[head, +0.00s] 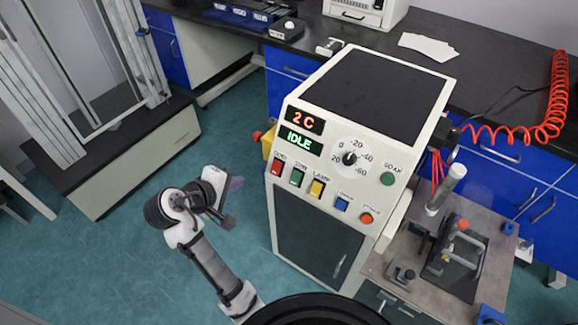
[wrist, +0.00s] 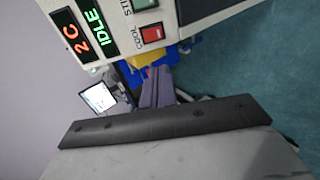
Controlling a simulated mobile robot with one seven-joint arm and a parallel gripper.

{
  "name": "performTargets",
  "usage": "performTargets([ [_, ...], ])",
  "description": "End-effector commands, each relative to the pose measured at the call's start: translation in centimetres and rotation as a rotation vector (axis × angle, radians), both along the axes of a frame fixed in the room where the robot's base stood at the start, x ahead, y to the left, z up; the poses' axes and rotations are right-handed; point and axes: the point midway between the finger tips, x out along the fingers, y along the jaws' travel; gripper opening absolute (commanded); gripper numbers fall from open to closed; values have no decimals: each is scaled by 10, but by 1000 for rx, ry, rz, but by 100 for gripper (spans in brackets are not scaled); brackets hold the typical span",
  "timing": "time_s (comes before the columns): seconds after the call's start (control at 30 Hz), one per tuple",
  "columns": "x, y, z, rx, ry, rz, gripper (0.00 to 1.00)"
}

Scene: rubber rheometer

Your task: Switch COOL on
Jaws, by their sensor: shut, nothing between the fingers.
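The COOL switch is a red rocker (head: 276,169) at the left end of the switch row on the cream machine's sloped panel. It also shows in the wrist view (wrist: 152,35), rotated, near the top. I cannot tell which way it is tipped. My gripper (head: 238,183) is shut and empty, to the left of the panel and apart from the switch. In the wrist view its purple-grey fingers (wrist: 160,76) lie below the switch in the picture. The displays read "2 C" (head: 304,120) and "IDLE" (head: 300,142).
Beside COOL are the green STIR switch (head: 297,178) and the yellow LAMP switch (head: 317,188). A blue button (head: 341,204), an orange-red button (head: 366,218), a green SOAK button (head: 387,179) and a dial (head: 350,158) share the panel. Open floor lies left of the machine.

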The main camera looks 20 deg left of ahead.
Motion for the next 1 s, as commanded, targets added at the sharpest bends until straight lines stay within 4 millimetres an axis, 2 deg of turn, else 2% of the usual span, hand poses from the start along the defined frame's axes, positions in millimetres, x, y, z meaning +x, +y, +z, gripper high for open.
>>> performTargets([
  [0.37, -3, -5, -3, -21, 19, -20, 0],
  [0.53, 3, -8, -7, -20, 20, -21, 0],
  [0.67, 17, -13, -18, -21, 20, -23, 0],
  [1.0, 73, -33, -58, -20, 20, -22, 0],
])
